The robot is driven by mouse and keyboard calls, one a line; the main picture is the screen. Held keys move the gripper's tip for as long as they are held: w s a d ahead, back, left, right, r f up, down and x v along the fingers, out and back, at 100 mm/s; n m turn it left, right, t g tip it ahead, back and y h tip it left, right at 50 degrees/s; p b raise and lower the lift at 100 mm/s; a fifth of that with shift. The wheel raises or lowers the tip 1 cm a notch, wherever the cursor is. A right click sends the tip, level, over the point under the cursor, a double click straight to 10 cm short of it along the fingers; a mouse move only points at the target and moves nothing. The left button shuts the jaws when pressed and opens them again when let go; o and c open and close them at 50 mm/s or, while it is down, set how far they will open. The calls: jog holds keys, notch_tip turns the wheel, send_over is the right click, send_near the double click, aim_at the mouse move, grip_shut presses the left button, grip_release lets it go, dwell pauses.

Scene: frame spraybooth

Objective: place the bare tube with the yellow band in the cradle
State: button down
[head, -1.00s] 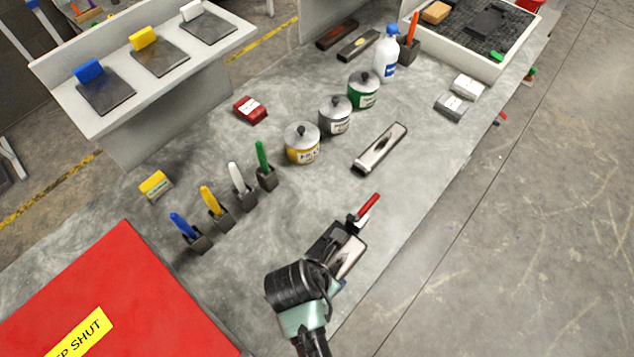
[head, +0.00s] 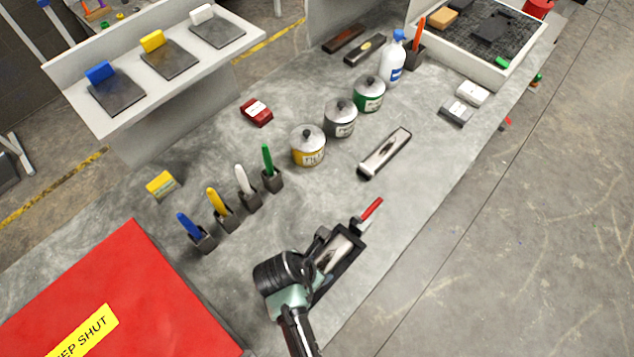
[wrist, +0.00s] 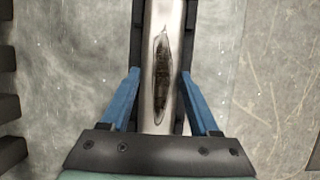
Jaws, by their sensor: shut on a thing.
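A silver tube (head: 339,248) with a dark, elongated patch lies lined up along a black cradle (head: 352,257); I cannot tell whether it rests fully on it. In the wrist view the tube (wrist: 161,25) runs upright through the picture, with dark cradle sides (wrist: 137,40) to its left and right. My gripper (wrist: 160,78) is shut on this tube, one blue finger on each side; it also shows in the head view (head: 325,255). No yellow band shows on the visible part. A red-handled clamp (head: 371,209) stands at the cradle's far end.
Another silver tube with dark ends (head: 385,153) lies beyond the cradle. Yellow (head: 308,155), grey (head: 340,127) and green (head: 369,99) pots stand behind it. Several upright tools in holders (head: 224,217) and a red lid (head: 110,285) are at left. The bench's right edge is close.

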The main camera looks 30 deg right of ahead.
jog(key=shift+c, duration=0.6)
grip_release()
